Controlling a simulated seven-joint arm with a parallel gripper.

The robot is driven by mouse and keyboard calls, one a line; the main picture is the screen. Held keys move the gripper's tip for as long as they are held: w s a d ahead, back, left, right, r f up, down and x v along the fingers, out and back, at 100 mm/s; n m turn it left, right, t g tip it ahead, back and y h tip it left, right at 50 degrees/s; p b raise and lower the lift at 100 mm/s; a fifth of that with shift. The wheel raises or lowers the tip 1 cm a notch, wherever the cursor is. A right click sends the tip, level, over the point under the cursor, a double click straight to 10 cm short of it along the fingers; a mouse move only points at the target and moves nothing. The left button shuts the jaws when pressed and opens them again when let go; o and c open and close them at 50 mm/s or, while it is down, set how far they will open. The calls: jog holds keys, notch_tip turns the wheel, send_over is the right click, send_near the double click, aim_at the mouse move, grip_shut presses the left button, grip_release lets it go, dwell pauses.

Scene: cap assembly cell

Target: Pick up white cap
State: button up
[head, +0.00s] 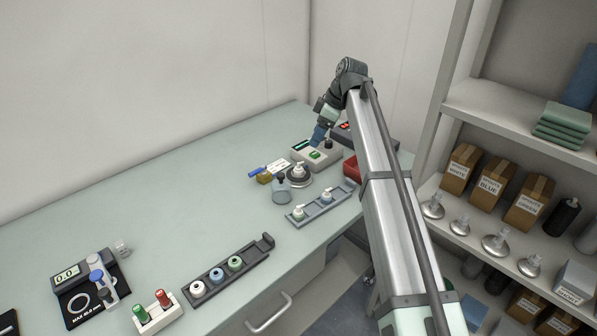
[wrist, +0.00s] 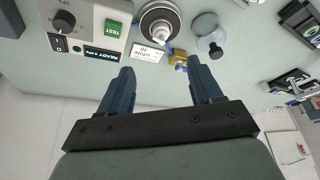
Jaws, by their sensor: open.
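A white cap (head: 198,289) sits at the near-left end of a dark rack (head: 250,255), beside a blue cap (head: 217,276) and a green cap (head: 235,263). My gripper (head: 318,137) is at the back right of the bench, above and far from that rack. In the wrist view its two blue fingers (wrist: 163,82) are apart, with nothing between them.
A test box (head: 316,155), a clear flask (head: 281,192) and a yellow block (head: 264,178) stand near the gripper. A grey rack (head: 320,205) holds two white-topped pieces. A scale (head: 88,285) and a red-and-green stand (head: 158,315) are at left. The bench middle is clear.

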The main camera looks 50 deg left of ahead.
send_near(301, 164)
jog(key=x, duration=0.5)
jog(key=shift+w+d, duration=0.1)
jog(key=shift+x, duration=2.55)
jog(key=shift+r, duration=0.15)
jog(key=c, duration=0.8)
jog(key=shift+c, duration=0.2)
